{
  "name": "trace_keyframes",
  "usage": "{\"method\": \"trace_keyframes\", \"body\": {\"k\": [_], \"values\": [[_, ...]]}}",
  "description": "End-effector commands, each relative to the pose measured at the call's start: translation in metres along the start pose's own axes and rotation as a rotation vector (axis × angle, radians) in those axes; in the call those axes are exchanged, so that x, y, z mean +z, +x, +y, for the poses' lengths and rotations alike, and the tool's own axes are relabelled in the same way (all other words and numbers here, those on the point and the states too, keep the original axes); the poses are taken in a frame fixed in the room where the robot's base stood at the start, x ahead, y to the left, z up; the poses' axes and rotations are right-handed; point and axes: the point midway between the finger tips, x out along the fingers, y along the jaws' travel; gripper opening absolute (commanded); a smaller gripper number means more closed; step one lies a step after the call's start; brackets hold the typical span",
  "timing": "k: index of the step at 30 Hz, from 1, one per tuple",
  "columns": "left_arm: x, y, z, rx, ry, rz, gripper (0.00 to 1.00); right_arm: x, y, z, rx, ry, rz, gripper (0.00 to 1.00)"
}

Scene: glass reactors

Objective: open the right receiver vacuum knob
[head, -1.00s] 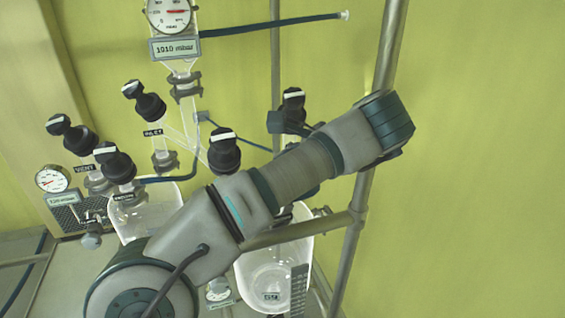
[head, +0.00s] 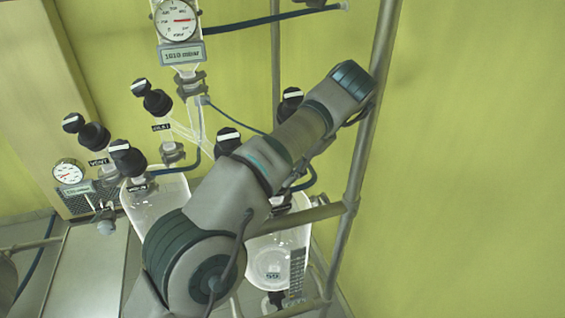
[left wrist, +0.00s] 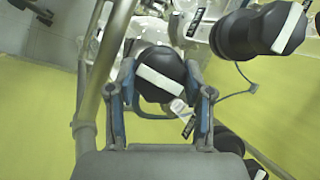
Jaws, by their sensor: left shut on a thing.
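A black round knob with a white bar (left wrist: 158,76) sits between the fingers of my left gripper (left wrist: 161,88) in the left wrist view. The fingers are shut on it from both sides, and the bar lies tilted across its face. In the head view, a black knob with a white bar (head: 291,98) shows partly behind my left arm, close to the upright pole. My arm hides the left gripper there, so I cannot tell for sure that this is the same knob. My right gripper is in neither view.
Other black knobs stand near: one at the vent label (head: 95,136), one at the inlet (head: 157,102), one beside my arm (head: 228,140). A glass receiver (head: 270,265) is below. A metal pole (head: 366,150) stands close right. A gauge (head: 176,20) hangs above.

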Motion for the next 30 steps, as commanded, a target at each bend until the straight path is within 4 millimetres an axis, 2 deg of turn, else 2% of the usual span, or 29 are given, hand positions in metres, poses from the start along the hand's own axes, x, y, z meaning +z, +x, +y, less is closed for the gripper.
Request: {"method": "trace_keyframes", "body": {"k": [8,23,24,27,30], "values": [[0.0003,-0.0017,-0.0022,0.037,-0.085,0.006,0.16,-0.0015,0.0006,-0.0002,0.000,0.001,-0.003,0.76],[0.0007,-0.0023,-0.0027,0.045,-0.101,0.007,0.16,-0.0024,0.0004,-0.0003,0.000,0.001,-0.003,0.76],[0.0007,-0.0023,-0.0027,0.045,-0.101,0.007,0.56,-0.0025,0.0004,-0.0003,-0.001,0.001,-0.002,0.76],[0.0007,-0.0020,-0.0025,0.046,-0.100,0.006,0.76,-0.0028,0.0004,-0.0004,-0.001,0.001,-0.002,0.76],[0.0005,-0.0014,-0.0019,0.047,-0.098,0.004,0.76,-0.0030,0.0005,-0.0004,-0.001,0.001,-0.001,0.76]]}}
